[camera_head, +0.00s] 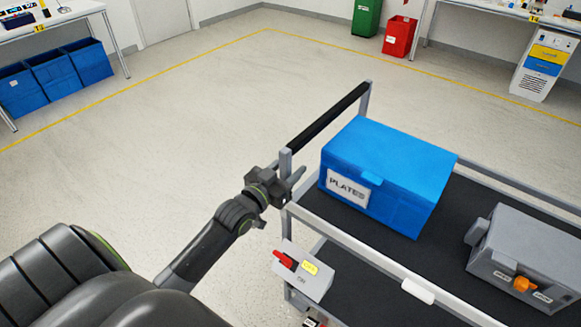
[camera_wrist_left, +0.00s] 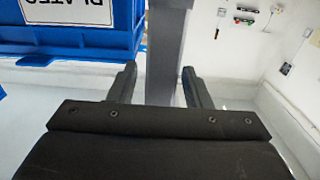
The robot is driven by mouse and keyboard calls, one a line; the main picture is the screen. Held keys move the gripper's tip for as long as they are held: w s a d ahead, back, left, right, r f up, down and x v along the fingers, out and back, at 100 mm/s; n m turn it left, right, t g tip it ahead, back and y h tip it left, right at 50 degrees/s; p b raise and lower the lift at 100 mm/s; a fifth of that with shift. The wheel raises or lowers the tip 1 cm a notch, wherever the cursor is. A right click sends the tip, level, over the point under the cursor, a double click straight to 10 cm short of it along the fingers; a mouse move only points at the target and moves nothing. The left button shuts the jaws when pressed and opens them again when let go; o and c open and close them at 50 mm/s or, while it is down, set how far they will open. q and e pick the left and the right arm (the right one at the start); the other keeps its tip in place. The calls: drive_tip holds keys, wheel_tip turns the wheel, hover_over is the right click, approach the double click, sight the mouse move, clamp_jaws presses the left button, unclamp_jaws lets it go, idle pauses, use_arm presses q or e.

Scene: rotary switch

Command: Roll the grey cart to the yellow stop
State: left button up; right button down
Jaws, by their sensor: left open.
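The grey cart (camera_head: 346,238) fills the right of the head view, with a black-gripped handle bar (camera_head: 326,117) across its far-left end. My left gripper (camera_head: 296,180) is at the cart's near-left corner post. In the left wrist view, the open fingers (camera_wrist_left: 158,85) stand one on each side of a grey post (camera_wrist_left: 168,50), apart from it as far as I can see. I cannot pick out a separate yellow stop; a yellow line (camera_head: 150,85) runs along the floor. My right gripper is not in view.
On the cart are a blue PLATES box (camera_head: 385,170), a grey case with an orange knob (camera_head: 525,255), and a side box with a red lever (camera_head: 301,270). Blue bins (camera_head: 55,75) stand at the left, green (camera_head: 366,17) and red (camera_head: 399,35) bins at the back. Floor beyond the handle is clear.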

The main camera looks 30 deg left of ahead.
use_arm(q)
drive_tip(key=shift+w, duration=0.45)
clamp_jaws()
drive_tip(key=shift+d, duration=0.1)
